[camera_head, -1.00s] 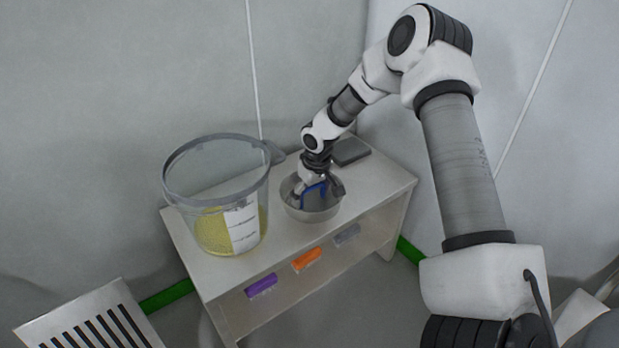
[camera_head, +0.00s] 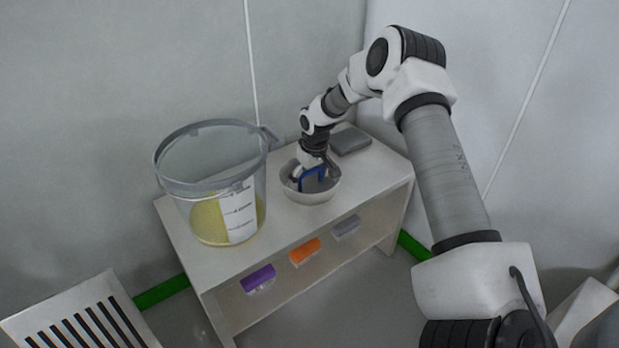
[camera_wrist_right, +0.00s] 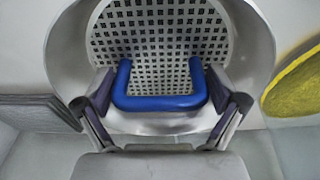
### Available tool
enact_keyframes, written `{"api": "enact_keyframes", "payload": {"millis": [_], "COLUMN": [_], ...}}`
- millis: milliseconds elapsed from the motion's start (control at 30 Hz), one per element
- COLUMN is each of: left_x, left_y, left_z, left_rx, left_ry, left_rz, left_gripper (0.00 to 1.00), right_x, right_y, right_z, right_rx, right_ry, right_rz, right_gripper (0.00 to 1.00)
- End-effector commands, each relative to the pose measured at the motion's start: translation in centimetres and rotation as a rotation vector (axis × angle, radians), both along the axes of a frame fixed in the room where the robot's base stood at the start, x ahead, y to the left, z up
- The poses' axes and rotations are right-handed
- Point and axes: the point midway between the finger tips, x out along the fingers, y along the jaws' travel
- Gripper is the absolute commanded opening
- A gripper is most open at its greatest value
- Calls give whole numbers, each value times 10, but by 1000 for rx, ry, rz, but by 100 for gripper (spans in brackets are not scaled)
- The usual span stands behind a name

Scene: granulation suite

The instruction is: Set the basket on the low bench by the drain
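The basket (camera_head: 312,196) is a round metal bowl with a perforated floor and a blue U-shaped handle. It stands upright on a white shelf unit (camera_head: 275,223). My right gripper (camera_head: 313,172) is down inside the basket's rim. In the right wrist view, the fingers of my right gripper (camera_wrist_right: 161,92) lie on either side of the blue handle (camera_wrist_right: 160,103), very close to it. I cannot tell whether they press on it. The low bench is probably the pale slatted top (camera_head: 85,325) at the lower left. I cannot make out a drain. My left gripper is out of view.
A large clear bucket (camera_head: 212,180) with yellow material stands left of the basket, close by. A grey flat block (camera_head: 350,140) lies behind it to the right. Purple (camera_head: 258,279), orange (camera_head: 305,251) and grey (camera_head: 346,227) items sit below the shelf top. Walls stand close behind.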

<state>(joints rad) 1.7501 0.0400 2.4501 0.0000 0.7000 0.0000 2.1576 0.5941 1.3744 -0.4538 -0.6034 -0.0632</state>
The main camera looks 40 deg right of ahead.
Motion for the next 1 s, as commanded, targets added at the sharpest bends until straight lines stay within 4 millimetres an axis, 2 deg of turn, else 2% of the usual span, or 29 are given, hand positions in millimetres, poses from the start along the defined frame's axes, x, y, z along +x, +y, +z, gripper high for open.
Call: {"api": "enact_keyframes", "payload": {"millis": [367, 467, 800, 1000], "left_x": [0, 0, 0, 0], "left_y": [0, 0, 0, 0], "left_z": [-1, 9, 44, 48], "left_rx": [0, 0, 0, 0], "left_ry": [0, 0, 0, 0], "left_rz": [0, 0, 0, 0], "left_gripper": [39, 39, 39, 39], "right_x": [1, -1, -14, -18], "right_y": [0, 0, 2, 2], "right_z": [4, 22, 105, 122], "right_rx": [0, 0, 1, 0], "right_ry": [-3, -4, -3, -1], "right_rz": [0, 0, 0, 0], "right_gripper": [100, 100, 100, 100]}}
